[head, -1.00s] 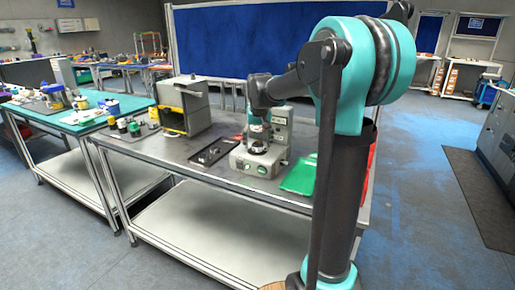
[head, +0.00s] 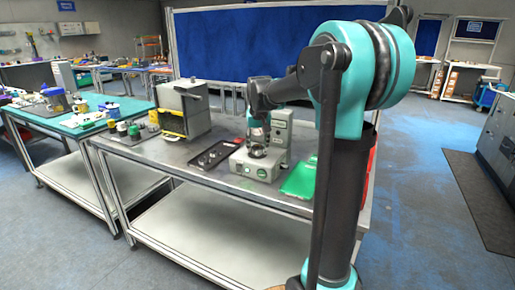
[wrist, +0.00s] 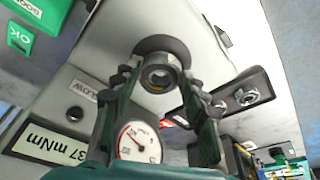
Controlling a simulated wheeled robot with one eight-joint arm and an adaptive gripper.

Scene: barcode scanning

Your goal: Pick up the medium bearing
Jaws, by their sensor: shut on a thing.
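My gripper (wrist: 160,95) shows in the wrist view with its two fingers on either side of a small metal bearing (wrist: 158,79), and it is shut on it. The bearing is a ring with a dark centre, seen along its axis. It is at the dark round seat (wrist: 160,45) of a grey test machine; I cannot tell whether it touches the seat. I cannot judge its size against the others. In the head view my gripper (head: 257,136) is low over the grey machine (head: 277,150), and the bearing cannot be made out there.
A black tray (head: 226,145) with several metal rings lies left of the machine; it also shows in the wrist view (wrist: 258,80). A green sheet or case (head: 300,177) lies to the right. A grey box-shaped machine (head: 184,105) stands further left on the grey table (head: 190,172).

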